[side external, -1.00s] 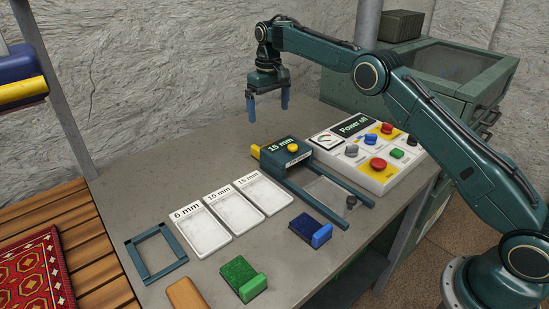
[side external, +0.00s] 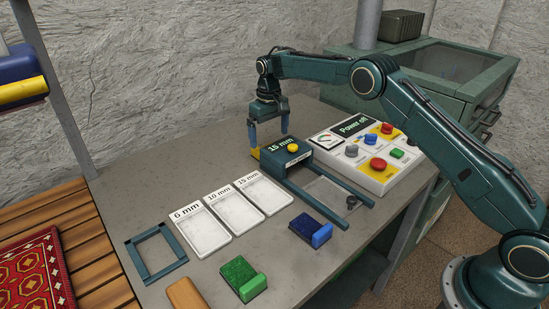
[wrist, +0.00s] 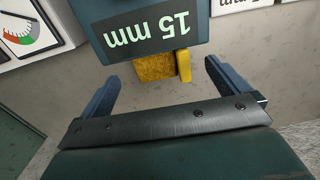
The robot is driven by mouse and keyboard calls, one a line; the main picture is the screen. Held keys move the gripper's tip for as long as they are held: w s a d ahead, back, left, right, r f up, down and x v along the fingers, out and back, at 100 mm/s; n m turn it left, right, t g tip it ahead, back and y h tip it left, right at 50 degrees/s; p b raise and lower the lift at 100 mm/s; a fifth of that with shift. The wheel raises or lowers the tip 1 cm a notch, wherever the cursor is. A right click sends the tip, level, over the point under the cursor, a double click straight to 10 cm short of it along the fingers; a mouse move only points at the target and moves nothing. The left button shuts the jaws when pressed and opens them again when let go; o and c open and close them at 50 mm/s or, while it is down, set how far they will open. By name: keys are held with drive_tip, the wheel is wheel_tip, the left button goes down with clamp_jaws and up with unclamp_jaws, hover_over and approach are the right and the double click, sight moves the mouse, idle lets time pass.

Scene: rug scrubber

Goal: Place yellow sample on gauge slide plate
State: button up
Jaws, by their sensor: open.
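The yellow sample (wrist: 153,67) sticks out from the back edge of the gauge's dark 15 mm block (side external: 286,157), with its upright yellow tab (wrist: 184,65) on one side. In the side view only a bit of the sample (side external: 255,152) shows; the rest is hidden by the block. My gripper (side external: 268,139) is open and empty, pointing down just behind the block. In the wrist view its fingers (wrist: 162,73) stand apart on either side of the sample, with gaps. The gauge slide plate (side external: 327,194), a clear-looking plate between two rails, appears empty.
A control panel (side external: 372,153) with a "Power off"-like display stands right of the gauge. Blue (side external: 311,229) and green (side external: 241,276) samples lie in front. Three labelled trays (side external: 204,230) and a square frame (side external: 155,251) are at left. The bench behind the gauge is clear.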

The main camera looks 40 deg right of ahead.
drive_tip(key=shift+d+f, duration=0.15)
drive_tip(key=shift+f, duration=2.45)
drive_tip(key=c, duration=1)
drive_tip(key=shift+r, duration=0.15)
drive_tip(key=shift+r, duration=4.9)
